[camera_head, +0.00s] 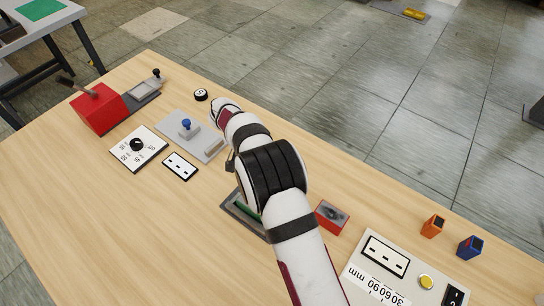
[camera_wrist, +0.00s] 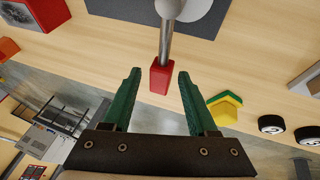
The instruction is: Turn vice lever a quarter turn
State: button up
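In the wrist view, a metal rod (camera_wrist: 166,42) ends in a red block (camera_wrist: 159,79) and appears to be the vice lever. It comes down from a rounded pale part at the top edge, above a dark grey plate (camera_wrist: 115,10). My gripper (camera_wrist: 158,76) has two green fingers, spread apart. The red block lies between the fingertips in the picture, with a gap on each side. Depth between them is hard to judge. In the head view, my arm hides the lever and gripper fingers; part of a grey-framed plate (camera_head: 229,208) shows beside it.
Near my arm stand a red box with a dark top (camera_head: 332,216), a white socket plate (camera_head: 180,166) and a grey panel with a blue knob (camera_head: 187,125). A red block with a lever (camera_head: 96,108) is at the left. The wooden table (camera_head: 90,220) is clear at front left.

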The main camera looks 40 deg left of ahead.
jog(key=v, duration=1.5)
jog(key=shift+r, duration=0.4)
jog(key=shift+s, duration=0.1)
jog(key=d+r+m+g+y, duration=0.15)
jog(key=d+r, duration=0.25)
jog(key=d, duration=1)
jog(key=d+r+m+g, duration=0.1)
jog(key=d+r+g, duration=0.25)
jog(key=d, duration=0.95)
jog(key=s+d+f+m+y, duration=0.1)
jog(key=s+d+f, duration=0.1)
jog(key=s+d, duration=0.4)
jog(key=s+d+f+m+y, duration=0.2)
jog(key=s+d, duration=0.4)
jog(key=s, duration=0.4)
jog(key=shift+s+d, duration=0.35)
